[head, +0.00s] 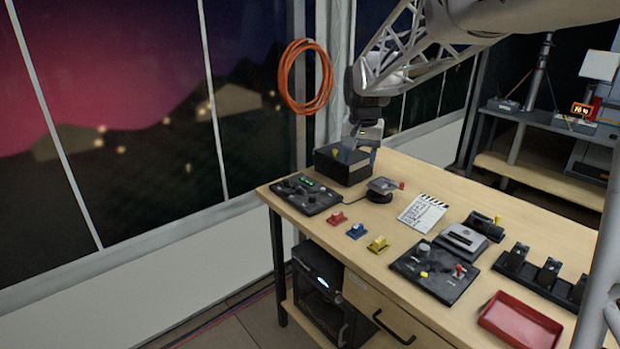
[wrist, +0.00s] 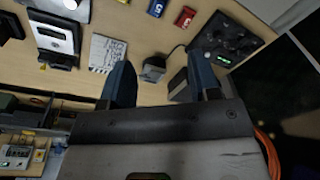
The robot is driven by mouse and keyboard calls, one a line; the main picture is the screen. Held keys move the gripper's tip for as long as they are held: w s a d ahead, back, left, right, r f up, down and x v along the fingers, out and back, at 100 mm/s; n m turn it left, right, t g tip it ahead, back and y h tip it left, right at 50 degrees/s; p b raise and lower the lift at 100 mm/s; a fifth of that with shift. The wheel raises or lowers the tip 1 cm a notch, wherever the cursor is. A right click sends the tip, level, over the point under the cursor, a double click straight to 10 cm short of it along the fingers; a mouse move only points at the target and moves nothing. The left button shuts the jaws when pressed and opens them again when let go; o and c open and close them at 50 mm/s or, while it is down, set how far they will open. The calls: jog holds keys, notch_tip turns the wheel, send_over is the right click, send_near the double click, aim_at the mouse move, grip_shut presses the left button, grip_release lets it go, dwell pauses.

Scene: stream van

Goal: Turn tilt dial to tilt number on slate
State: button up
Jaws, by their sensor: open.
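The slate (head: 422,213) is a white clapperboard lying on the wooden table; its writing is too small to read. It also shows in the wrist view (wrist: 106,53). A black control panel (head: 446,288) with a grey knob (head: 424,249), a yellow knob and a red-topped stick lies at the table's front. Another black panel (head: 305,194) with a green display and small controls lies at the far left end. I cannot tell which control is the tilt dial. My gripper (head: 362,150) is open and empty, above the black box at the far end, apart from both panels.
The open black box (head: 342,168) stands near a small dark device on a round base (head: 380,190). Red, blue and yellow blocks (head: 356,231) line the front edge. A grey device (head: 462,238), black upright units (head: 548,272) and a red tray (head: 519,322) stand to the right.

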jog(key=w+a+f, duration=0.3)
jog(key=w+a, duration=0.1)
jog(key=w, duration=0.3)
jog(key=w+a+f, duration=0.4)
jog(key=w, duration=0.3)
jog(key=m+g, duration=0.1)
send_over(299, 187)
notch_tip(299, 187, down, 11)
jog(key=shift+s+f, duration=0.1)
jog(key=shift+f, duration=0.1)
jog(key=shift+f, duration=0.1)
jog(key=shift+f, duration=3.85)
jog(key=c, duration=0.9)
